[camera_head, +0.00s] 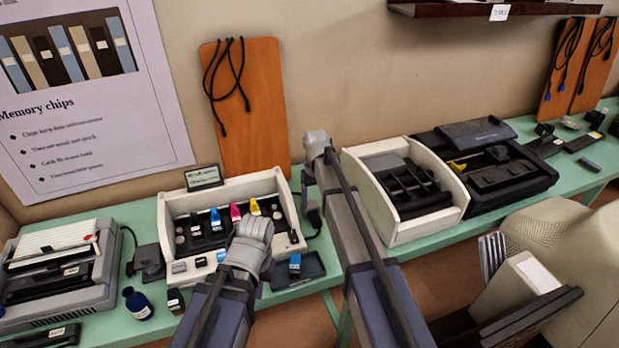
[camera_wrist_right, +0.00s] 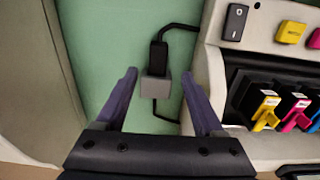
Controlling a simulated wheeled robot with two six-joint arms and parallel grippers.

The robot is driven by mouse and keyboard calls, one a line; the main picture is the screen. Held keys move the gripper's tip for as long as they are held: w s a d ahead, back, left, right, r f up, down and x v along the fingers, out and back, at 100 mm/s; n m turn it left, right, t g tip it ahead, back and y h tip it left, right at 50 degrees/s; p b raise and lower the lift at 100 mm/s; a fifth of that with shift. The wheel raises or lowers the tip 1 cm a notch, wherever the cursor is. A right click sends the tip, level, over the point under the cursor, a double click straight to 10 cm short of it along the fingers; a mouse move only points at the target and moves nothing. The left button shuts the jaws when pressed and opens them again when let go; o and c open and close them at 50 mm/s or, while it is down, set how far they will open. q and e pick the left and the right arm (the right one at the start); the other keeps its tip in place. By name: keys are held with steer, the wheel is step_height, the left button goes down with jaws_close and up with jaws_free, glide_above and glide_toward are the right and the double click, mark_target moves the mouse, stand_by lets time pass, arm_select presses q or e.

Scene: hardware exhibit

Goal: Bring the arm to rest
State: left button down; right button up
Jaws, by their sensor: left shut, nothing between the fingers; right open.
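My left arm reaches in from the bottom of the head view, and its grey wrist and gripper (camera_head: 250,243) are over the front edge of the open printer (camera_head: 171,222). Its fingers are mostly hidden there, and I see nothing held. My right arm reaches up between the printer and a white-sided box, with its grey wrist end (camera_head: 317,145) near the wall. In the right wrist view, my right gripper (camera_wrist_right: 158,85) is open and empty. Its two purple fingers stand apart above the green table, with a black plug and grey block (camera_wrist_right: 155,84) in the gap between them.
Coloured cartridges (camera_head: 236,212) sit in the printer. A small dark tray (camera_head: 312,268) lies before it. A blue bottle (camera_head: 138,303) and a grey machine (camera_head: 60,265) stand left. The white-sided box (camera_head: 440,222) and a black case (camera_head: 535,175) are right. A cable board (camera_head: 262,100) leans behind.

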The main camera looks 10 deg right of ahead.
steer(key=s+a, duration=0.3)
steer(key=s, duration=1.1)
steer(key=s+a+n+h, duration=0.1)
steer(key=s+a, duration=0.3)
steer(key=s, duration=1.1)
steer(key=shift+a+n, duration=0.15)
steer(key=shift+n, duration=0.15)
steer(key=shift+s+r, duration=0.1)
stand_by(0.5)
